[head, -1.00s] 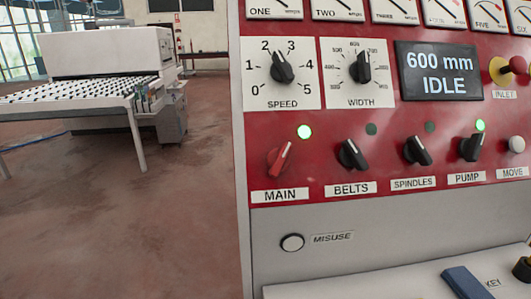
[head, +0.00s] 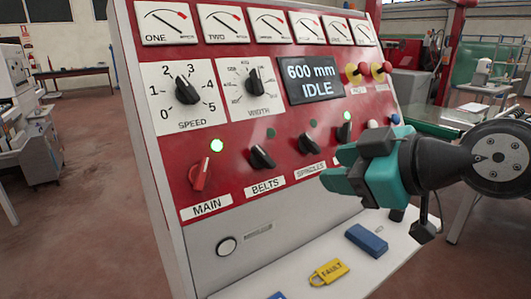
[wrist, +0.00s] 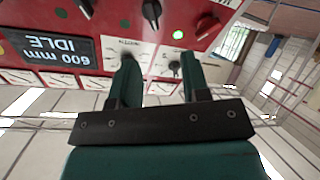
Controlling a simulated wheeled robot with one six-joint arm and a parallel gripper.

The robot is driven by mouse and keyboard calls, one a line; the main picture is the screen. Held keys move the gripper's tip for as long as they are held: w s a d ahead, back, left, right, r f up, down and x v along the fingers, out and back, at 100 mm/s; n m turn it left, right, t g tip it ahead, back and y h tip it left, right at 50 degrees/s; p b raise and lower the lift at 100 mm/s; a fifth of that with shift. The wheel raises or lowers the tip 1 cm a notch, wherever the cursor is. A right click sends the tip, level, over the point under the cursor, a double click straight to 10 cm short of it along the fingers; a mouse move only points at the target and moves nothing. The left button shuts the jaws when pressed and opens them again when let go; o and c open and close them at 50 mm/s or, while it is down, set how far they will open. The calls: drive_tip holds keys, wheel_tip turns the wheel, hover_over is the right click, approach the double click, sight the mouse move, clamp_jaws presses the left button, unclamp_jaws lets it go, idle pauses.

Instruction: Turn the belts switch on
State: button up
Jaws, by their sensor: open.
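The belts switch (head: 262,157) is a black rotary knob above the BELTS label on the red panel. Its pointer tilts to the upper left, and the small lamp (head: 271,133) above it is dark. In the wrist view, which shows the panel upside down, the black knob near the top edge (wrist: 152,12) appears to be the belts switch. My gripper (head: 338,168) has teal fingers, open and empty. In the head view it is in front of the panel's right part, right of the belts switch, and hides the pump switch. It also shows in the wrist view (wrist: 160,78).
The red main switch (head: 200,174) is left of belts, under a lit green lamp. The spindles switch (head: 308,145) is on the right. Speed (head: 187,91) and width (head: 254,82) dials are above. A yellow FAULT padlock (head: 328,272) and blue block (head: 366,240) lie on the ledge.

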drive_tip(key=r, duration=0.1)
drive_tip(key=p, duration=0.6)
approach(268, 158)
drive_tip(key=shift+t, duration=0.4)
drive_tip(key=x, duration=0.9)
drive_tip(key=shift+a+f, duration=0.3)
drive_tip(key=shift+f, duration=0.1)
drive_tip(key=shift+c, duration=0.4)
clamp_jaws()
